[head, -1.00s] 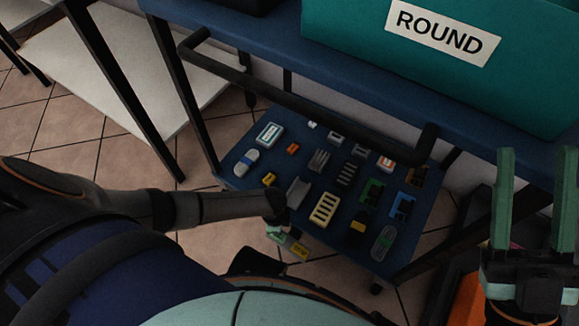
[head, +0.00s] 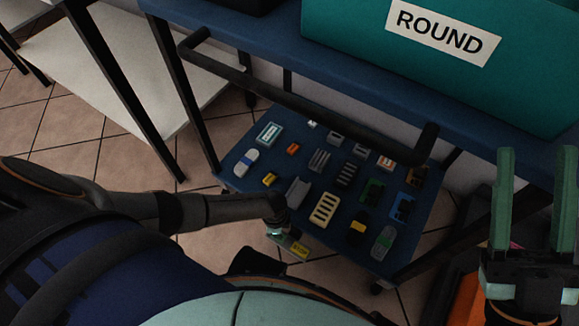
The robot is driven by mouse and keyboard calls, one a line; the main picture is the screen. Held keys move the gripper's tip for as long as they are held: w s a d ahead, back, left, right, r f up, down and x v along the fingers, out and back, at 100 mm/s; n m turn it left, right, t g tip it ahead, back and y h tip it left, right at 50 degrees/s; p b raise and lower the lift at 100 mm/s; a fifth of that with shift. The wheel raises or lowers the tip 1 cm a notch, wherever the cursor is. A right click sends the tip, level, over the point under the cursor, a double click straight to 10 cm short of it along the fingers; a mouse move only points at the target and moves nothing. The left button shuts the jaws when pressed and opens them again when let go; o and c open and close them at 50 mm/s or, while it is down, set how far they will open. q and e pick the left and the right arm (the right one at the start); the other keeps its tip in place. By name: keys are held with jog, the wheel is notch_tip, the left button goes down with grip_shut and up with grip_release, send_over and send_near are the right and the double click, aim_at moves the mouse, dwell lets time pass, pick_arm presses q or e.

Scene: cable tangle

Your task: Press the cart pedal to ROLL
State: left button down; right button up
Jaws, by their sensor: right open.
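The blue cart (head: 232,42) has a low pedal (head: 299,250) below the near edge of its lower shelf. The pedal's right part carries a yellow label, too small to read surely. My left arm comes in from the left and bends down at its wrist. My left gripper (head: 276,230) is at the pedal's left part and mostly hidden by the wrist; I cannot tell whether it touches. My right gripper (head: 536,153) is open and empty at the right edge, fingers pointing up, away from the pedal.
The lower shelf (head: 226,170) holds several small parts in rows. A black handle bar (head: 310,108) crosses above it. A teal bin (head: 345,30) labelled ROUND stands on the cart top. A white shelf (head: 130,75) is at left. Tiled floor (head: 210,250) lies open left of the pedal.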

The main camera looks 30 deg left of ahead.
pick_arm(q)
jog(key=shift+f, duration=0.2)
jog(key=shift+r, duration=0.1)
notch_tip(320, 180, up, 6)
jog(key=p, duration=0.6)
jog(key=shift+r+p, duration=0.2)
jog(key=shift+p, duration=0.1)
jog(key=shift+r, duration=0.25)
pick_arm(e)
notch_tip(320, 180, up, 8)
jog(key=shift+s+d+t, duration=0.2)
jog(key=shift+d+t, duration=0.1)
jog(key=shift+d, duration=0.15)
jog(key=shift+d+m, duration=0.1)
jog(key=shift+m, duration=0.2)
pick_arm(q)
jog(key=shift+s+f, duration=0.1)
